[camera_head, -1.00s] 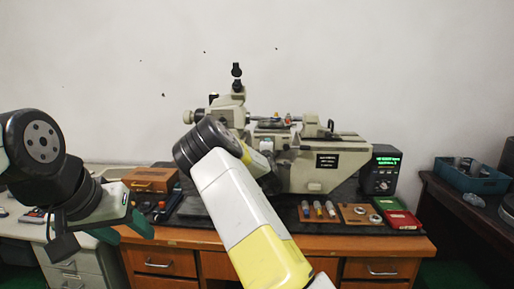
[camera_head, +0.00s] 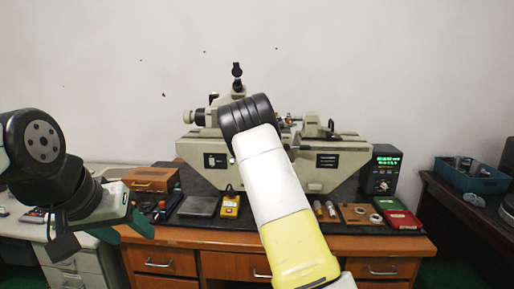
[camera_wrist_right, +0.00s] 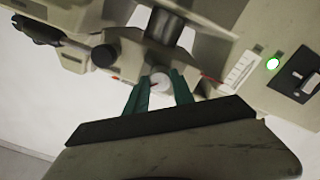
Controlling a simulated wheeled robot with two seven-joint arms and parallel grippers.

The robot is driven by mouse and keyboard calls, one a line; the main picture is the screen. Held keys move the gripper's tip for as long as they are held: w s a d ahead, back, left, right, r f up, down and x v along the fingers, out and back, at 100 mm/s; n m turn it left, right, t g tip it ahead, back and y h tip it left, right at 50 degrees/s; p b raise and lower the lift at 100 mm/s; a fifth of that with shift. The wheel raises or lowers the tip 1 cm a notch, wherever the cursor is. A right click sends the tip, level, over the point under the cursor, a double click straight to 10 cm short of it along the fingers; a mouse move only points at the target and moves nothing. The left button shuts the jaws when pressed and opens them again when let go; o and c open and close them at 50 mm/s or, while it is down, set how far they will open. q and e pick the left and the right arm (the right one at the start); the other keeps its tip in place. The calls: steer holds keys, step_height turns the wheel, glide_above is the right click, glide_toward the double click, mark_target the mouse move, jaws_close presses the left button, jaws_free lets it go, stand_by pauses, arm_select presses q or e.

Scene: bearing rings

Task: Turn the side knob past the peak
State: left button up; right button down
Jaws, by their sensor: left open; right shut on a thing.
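The side knob (camera_wrist_right: 160,81) is a small pale disc under the measuring machine (camera_wrist_right: 216,60) in the right wrist view. My right gripper (camera_wrist_right: 158,92) has its two green fingers shut on it, one on each side. In the head view the right arm hides this gripper and the knob. The machine (camera_head: 330,160) is a long beige instrument on the bench. Its readout box (camera_head: 386,171) at the right end shows green text too small to read. My left gripper (camera_head: 102,238) is open and empty at the left, in front of the bench.
A yellow device (camera_head: 230,206), a wooden box (camera_head: 150,179), a wooden board with rings (camera_head: 352,212) and a red tray (camera_head: 405,220) lie on the bench (camera_head: 205,238). A blue crate (camera_head: 480,180) stands on the right side table.

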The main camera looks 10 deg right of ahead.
steer(key=shift+a+m, duration=0.1)
steer(key=shift+m, duration=5)
steer(key=shift+f, duration=0.1)
steer(key=c, duration=1.1)
jaws_free()
steer(key=v, duration=0.8)
steer(key=shift+w, duration=0.1)
